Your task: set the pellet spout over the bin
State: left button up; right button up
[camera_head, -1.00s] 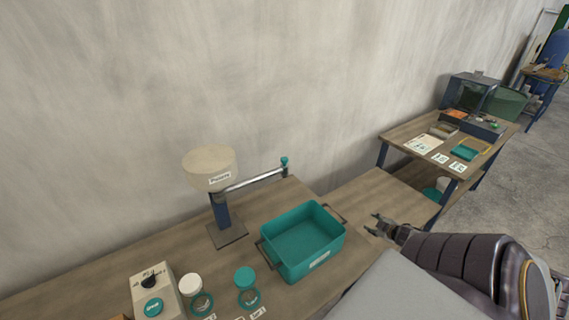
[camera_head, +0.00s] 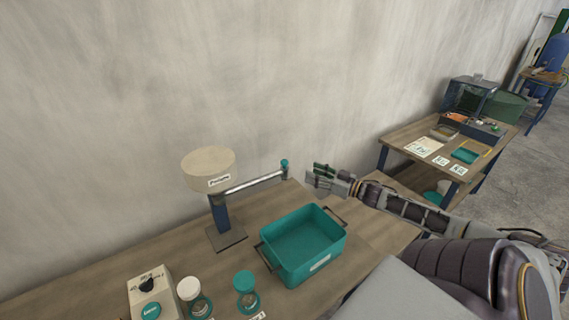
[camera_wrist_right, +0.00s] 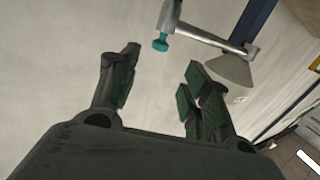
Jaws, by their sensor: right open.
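The pellet spout (camera_head: 252,182) is a grey tube reaching right from under a cream hopper (camera_head: 209,170) on a blue post. Its tip carries a teal knob (camera_head: 284,166). The tube passes behind the teal bin (camera_head: 281,258), not over its middle. My right gripper (camera_head: 318,178) is open and empty, a little to the right of the knob and apart from it. In the right wrist view the open fingers (camera_wrist_right: 158,82) face the wall, with the spout (camera_wrist_right: 210,38) and its teal knob (camera_wrist_right: 160,44) beyond them. My left gripper is out of view.
A control box (camera_head: 151,295) and two teal-and-white jars (camera_head: 246,290) stand at the front left of the bench. A second table (camera_head: 400,136) with cards and trays stands at the right. The wall is close behind the spout.

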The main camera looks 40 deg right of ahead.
aim_at(284, 161)
jog(key=shift+w+a, duration=0.1)
jog(key=shift+w, duration=0.1)
dwell(0.4)
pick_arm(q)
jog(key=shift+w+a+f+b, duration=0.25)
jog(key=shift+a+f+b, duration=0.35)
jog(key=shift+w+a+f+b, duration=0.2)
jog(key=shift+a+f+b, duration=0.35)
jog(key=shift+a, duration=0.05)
pick_arm(e)
jog(key=shift+x, duration=6.6)
grip_shut()
